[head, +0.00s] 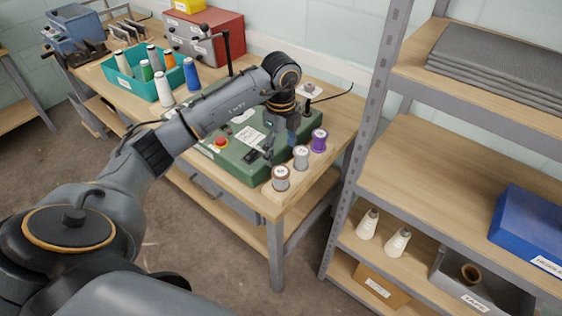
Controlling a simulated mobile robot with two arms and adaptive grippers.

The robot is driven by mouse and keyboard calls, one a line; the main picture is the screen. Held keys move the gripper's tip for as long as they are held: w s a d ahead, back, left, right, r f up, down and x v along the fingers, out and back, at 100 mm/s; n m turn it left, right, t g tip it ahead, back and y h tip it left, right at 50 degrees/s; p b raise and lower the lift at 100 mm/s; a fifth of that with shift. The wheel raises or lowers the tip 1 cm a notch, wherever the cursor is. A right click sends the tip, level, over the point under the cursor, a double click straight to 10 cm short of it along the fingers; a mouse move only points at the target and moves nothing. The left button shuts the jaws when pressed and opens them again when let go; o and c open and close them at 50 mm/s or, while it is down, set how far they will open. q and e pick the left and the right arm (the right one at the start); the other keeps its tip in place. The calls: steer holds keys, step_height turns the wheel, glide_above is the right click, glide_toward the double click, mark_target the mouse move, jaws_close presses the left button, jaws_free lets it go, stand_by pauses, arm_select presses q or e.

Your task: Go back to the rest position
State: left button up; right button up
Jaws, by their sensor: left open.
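My left arm reaches in from the lower left across the wooden workbench (340,113). Its gripper (278,145) points down over the right part of the green machine (237,172), close to its top. The gripper is open; its fingers are small and dark here, and I see no thing held between them. Whether it touches the machine I cannot tell. A brown-and-white spool (281,178), a grey spool (301,157) and a purple spool (319,139) stand in a row at the bench's right front edge, just right of the gripper. My right gripper is out of view.
A teal bin (137,80) with several thread cones, with blue (192,74) and white (164,90) cones beside it, stands left on the bench. A red box (215,35) is behind. A metal shelf (368,130) rises at right. Grey floor (200,265) is open in front.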

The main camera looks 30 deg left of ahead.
arm_select(q)
steer(key=shift+r, duration=0.85)
